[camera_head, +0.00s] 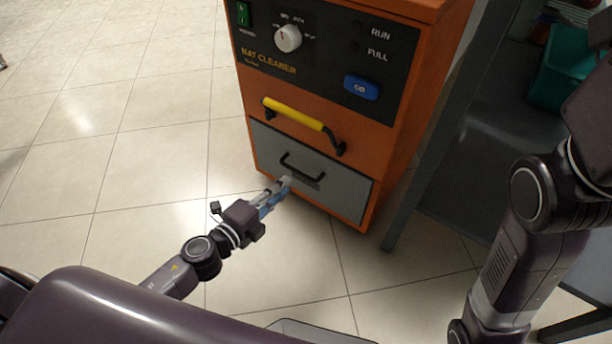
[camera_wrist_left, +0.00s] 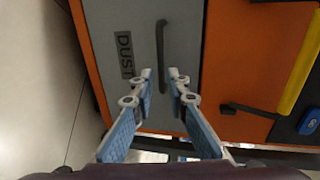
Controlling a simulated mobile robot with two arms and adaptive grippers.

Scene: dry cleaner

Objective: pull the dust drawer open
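The dust drawer (camera_head: 345,190) is the grey front panel low on the orange mat cleaner, and it looks flush with the cabinet. Its black bar handle (camera_head: 302,172) is on the front, above a small label. In the left wrist view the drawer front (camera_wrist_left: 182,40) appears turned on its side, with a DUST label and the black handle (camera_wrist_left: 161,40). My left gripper (camera_head: 286,181) is open in front of the drawer. In the wrist view its fingertips (camera_wrist_left: 162,72) lie either side of one end of the handle; contact is not clear. My right gripper is out of view.
A yellow handle (camera_head: 293,114) crosses the orange front just above the drawer. The control panel (camera_head: 330,45) is higher up. A grey table leg (camera_head: 420,165) stands close right of the cabinet. Tiled floor (camera_head: 110,150) is clear to the left.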

